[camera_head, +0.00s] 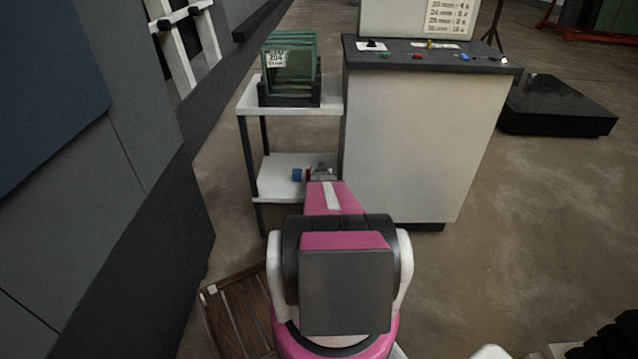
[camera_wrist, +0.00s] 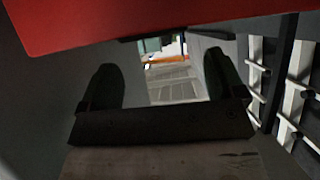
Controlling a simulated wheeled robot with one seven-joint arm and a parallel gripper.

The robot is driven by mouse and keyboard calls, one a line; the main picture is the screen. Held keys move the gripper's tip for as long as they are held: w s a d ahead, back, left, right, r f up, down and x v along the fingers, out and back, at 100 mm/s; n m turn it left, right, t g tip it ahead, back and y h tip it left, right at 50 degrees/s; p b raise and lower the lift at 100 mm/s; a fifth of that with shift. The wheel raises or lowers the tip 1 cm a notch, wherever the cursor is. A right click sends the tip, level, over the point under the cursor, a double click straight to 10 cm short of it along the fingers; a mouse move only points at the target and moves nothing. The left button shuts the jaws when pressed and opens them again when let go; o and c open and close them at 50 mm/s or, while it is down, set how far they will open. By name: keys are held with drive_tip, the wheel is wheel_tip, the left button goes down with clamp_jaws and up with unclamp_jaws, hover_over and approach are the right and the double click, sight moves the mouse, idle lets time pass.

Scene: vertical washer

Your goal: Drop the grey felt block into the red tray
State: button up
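My gripper (camera_wrist: 161,70) shows in the wrist view with its two dark fingers apart. Nothing shows held between them; I see floor and distant objects through the gap. In the head view my pink arm reaches forward toward the white shelf stand, and its far end hides most of the gripper. A red surface (camera_wrist: 130,22) fills the top of the wrist view, very close to the camera; I cannot tell whether it is the red tray. I cannot make out the grey felt block in either view.
A white two-level stand (camera_head: 290,160) holds a rack of green panels (camera_head: 290,65). A wooden slatted pallet (camera_head: 235,310) lies low.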

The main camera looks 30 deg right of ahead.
drive_tip(key=v, duration=1)
drive_tip(key=shift+s+a, duration=0.15)
drive_tip(key=shift+s, duration=0.15)
drive_tip(key=shift+r, duration=0.15)
